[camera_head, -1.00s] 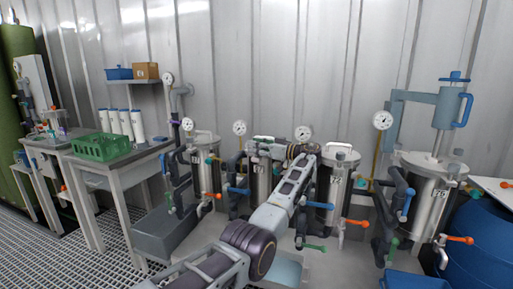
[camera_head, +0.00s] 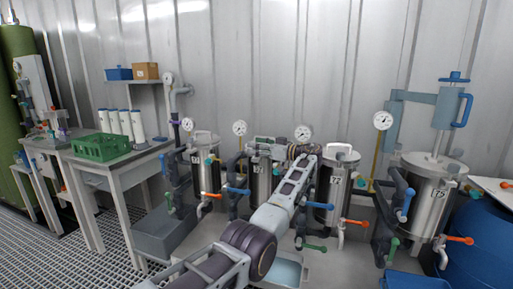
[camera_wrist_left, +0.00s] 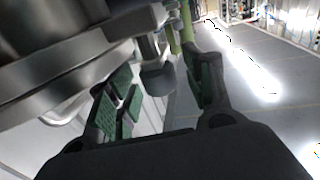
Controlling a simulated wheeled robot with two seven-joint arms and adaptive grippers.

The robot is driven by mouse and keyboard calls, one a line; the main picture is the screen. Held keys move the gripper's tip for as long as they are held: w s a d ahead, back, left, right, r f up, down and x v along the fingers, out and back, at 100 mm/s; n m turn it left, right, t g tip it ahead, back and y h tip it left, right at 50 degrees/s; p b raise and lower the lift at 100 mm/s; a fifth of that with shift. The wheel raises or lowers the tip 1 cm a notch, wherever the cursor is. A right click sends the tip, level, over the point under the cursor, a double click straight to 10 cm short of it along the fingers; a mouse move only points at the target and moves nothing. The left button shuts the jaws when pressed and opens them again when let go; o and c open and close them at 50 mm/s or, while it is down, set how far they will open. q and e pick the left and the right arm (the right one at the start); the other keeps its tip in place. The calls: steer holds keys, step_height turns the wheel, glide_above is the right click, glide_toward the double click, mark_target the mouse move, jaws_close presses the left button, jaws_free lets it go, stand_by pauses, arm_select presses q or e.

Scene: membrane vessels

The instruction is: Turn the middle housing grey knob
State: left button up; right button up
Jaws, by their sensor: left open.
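Several steel vessels stand in a row in the head view. A vessel (camera_head: 261,183) near the middle stands left of my left wrist. My left gripper (camera_head: 272,150) is at its top, mostly hidden by my own arm. In the left wrist view the gripper (camera_wrist_left: 162,82) is open, with green pads on both fingers. A dark grey rounded knob-like part (camera_wrist_left: 158,79) shows between and beyond the fingers. I cannot tell whether they touch it. My right gripper is not in view.
Round gauges (camera_head: 303,133) stand above the vessels. Blue valve handles (camera_head: 319,205) and orange ones (camera_head: 355,222) stick out in front. A green crate (camera_head: 101,147) sits on the left table. A blue barrel (camera_head: 483,245) stands at the right.

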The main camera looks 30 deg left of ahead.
arm_select(q)
steer(key=d, duration=1.1)
steer(key=shift+w+d, duration=0.3)
steer(key=shift+w, duration=0.05)
steer(key=shift+c, duration=0.2)
stand_by(0.8)
